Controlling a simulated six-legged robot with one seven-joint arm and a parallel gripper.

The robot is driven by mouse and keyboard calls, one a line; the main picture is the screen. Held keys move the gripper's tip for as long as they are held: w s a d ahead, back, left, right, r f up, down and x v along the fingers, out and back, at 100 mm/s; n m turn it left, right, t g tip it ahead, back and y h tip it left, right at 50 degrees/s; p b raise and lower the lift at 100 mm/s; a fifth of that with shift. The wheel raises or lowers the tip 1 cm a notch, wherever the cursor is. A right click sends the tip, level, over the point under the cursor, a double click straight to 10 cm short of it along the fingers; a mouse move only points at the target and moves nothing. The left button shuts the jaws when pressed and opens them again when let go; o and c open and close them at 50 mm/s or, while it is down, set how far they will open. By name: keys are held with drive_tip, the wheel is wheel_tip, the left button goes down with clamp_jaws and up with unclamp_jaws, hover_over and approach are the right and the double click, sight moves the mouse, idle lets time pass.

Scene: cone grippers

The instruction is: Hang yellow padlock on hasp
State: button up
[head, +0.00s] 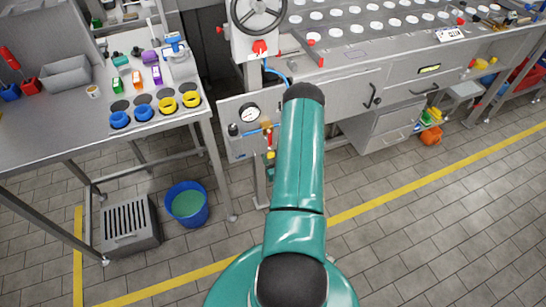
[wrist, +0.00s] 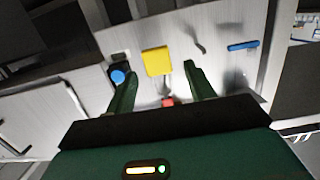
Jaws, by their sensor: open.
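The yellow padlock (wrist: 157,61) shows as a yellow block against the grey metal panel (wrist: 222,66) in the wrist view. My gripper (wrist: 160,71) is open, with one green finger on each side of the block and a gap on both sides. The padlock's shackle and the hasp cannot be made out, so I cannot tell if it hangs there. In the head view, my arm hides most of the gripper, and the panel (head: 231,112) stands left of the arm with small coloured parts at its right edge.
The panel carries a gauge (head: 248,112), a blue handle (wrist: 243,46) and a blue knob (wrist: 118,76). A red part (wrist: 167,102) lies below the padlock. Green, orange and purple padlocks (head: 155,75) sit on the left table. A blue bucket (head: 187,204) stands on the floor.

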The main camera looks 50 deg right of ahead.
drive_tip(key=v, duration=1.4)
drive_tip(key=shift+f, duration=0.1)
